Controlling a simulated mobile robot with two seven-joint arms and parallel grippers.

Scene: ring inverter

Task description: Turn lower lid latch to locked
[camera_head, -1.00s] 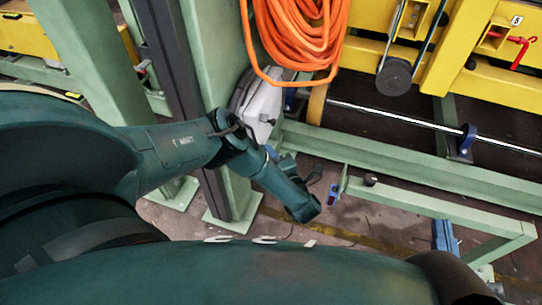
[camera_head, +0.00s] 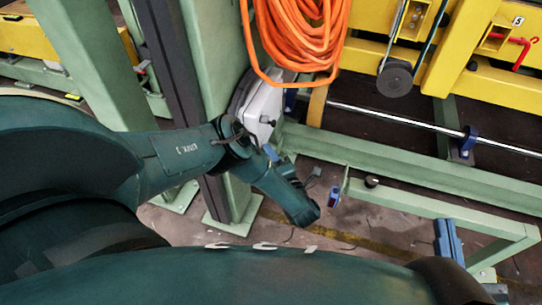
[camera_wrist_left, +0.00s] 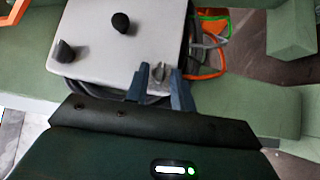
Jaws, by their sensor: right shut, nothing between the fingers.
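A light grey lid (camera_wrist_left: 100,50) of a box fills the upper left of the left wrist view. In the head view the grey box (camera_head: 262,105) hangs on the green post, partly behind my arm. A small grey latch (camera_wrist_left: 160,73) sits at the lid's near right corner. My left gripper (camera_wrist_left: 159,80) has its two fingers apart, one on each side of this latch, with a narrow gap visible. Whether they touch it, and its locked state, I cannot tell. In the head view my left fingers are mostly hidden. My right gripper (camera_head: 448,241) is shut and empty at lower right.
Two dark knobs (camera_wrist_left: 120,23) (camera_wrist_left: 66,51) stand on the lid. An orange cable coil (camera_head: 300,35) hangs above the box. Green posts (camera_head: 215,60) and a low green rail (camera_head: 440,210) stand close by. Yellow frame parts (camera_head: 450,75) are at upper right.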

